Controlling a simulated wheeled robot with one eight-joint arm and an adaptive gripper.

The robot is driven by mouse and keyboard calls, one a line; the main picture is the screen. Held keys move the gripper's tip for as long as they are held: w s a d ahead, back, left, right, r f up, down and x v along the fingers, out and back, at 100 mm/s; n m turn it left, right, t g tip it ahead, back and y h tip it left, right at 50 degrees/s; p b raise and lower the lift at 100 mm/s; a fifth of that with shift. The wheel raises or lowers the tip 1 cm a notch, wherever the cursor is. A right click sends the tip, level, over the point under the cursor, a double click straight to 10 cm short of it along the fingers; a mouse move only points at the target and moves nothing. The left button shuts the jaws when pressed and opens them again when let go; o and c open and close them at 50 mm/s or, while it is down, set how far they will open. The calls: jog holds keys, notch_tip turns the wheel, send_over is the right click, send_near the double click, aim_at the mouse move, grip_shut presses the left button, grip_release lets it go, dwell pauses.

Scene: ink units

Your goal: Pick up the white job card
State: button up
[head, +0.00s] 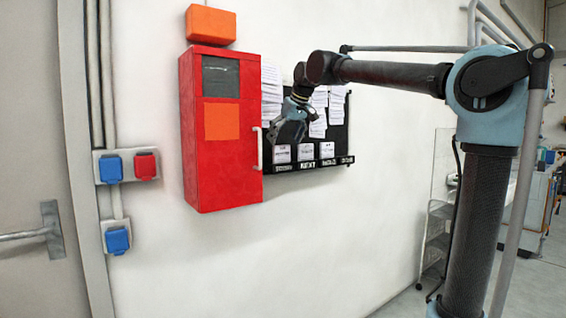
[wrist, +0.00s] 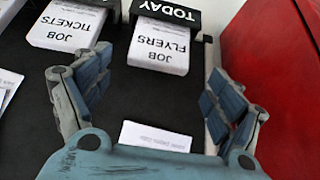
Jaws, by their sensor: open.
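Several white job cards stand in a row in a black holder on a dark board. In the wrist view, where lettering is upside down, the card marked JOB FLYERS (wrist: 160,47) sits at the TODAY label (wrist: 166,12), and one marked JOB TICKETS (wrist: 67,27) is to its left. The FLYERS card seems to be the leftmost card (head: 282,154) in the head view. My gripper (wrist: 160,68) is open and empty, its fingers spread to either side of the FLYERS card's near end. In the head view my gripper (head: 284,134) is just above that card; contact cannot be told.
A red cabinet (head: 221,150) with a handle stands immediately left of the board, close to my right finger in the wrist view (wrist: 285,95). Paper sheets (head: 271,92) hang on the board above the cards. Another white sheet (wrist: 155,137) lies between my finger bases in the wrist view.

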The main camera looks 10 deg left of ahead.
aim_at(282, 147)
jog(key=shift+w+x, duration=0.2)
jog(key=shift+x, duration=2.1)
jog(key=shift+d, duration=0.1)
jog(key=c, duration=1.1)
